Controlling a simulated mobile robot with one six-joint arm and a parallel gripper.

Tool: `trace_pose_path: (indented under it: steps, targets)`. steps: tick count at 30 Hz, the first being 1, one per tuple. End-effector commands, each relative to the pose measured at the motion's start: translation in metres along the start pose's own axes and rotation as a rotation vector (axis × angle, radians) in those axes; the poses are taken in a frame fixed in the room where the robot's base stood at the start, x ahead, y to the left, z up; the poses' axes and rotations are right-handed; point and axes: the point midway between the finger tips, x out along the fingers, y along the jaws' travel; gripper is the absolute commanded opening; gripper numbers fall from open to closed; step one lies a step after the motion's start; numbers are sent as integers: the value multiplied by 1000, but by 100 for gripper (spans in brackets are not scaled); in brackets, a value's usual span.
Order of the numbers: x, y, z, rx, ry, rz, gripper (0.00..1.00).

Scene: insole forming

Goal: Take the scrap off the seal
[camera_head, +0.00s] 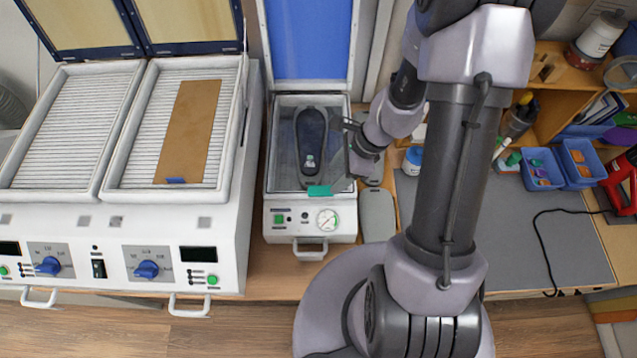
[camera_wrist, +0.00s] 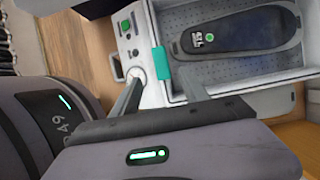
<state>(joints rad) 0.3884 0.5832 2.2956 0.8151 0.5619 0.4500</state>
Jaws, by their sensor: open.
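The scrap is a small teal strip (camera_head: 320,190) lying across the front rim, the seal (camera_head: 290,190), of the small press in the middle. In the wrist view the teal scrap (camera_wrist: 162,62) lies over the pale rim (camera_wrist: 156,30), just beyond my fingertips. My gripper (camera_head: 345,148) is open and empty at the right side of the press, above and apart from the scrap. In the wrist view my gripper's two fingers (camera_wrist: 163,90) stand spread, pointing towards the rim. The far ends of the fingers are partly unclear.
A dark insole form (camera_head: 310,135) sits in the press tray. The press's blue lid (camera_head: 310,40) stands open behind. Left is a two-bay heater (camera_head: 120,215) with a brown sheet (camera_head: 190,125) in one bay. A grey mat (camera_head: 540,220) at right is mostly clear.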

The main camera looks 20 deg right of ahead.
Motion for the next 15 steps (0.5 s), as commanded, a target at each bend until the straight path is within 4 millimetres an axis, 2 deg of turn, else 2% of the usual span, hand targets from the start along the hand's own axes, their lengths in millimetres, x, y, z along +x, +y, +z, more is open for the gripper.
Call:
trace_pose_path:
  steps: [1, 6, 12, 15]
  targets:
    - [14, 1, -1, 0, 0, 3, 53]
    - [33, 0, 0, -1, 0, 1, 53]
    - [72, -2, 0, -2, 0, 1, 53]
    - [79, -2, 1, -3, 0, 0, 53]
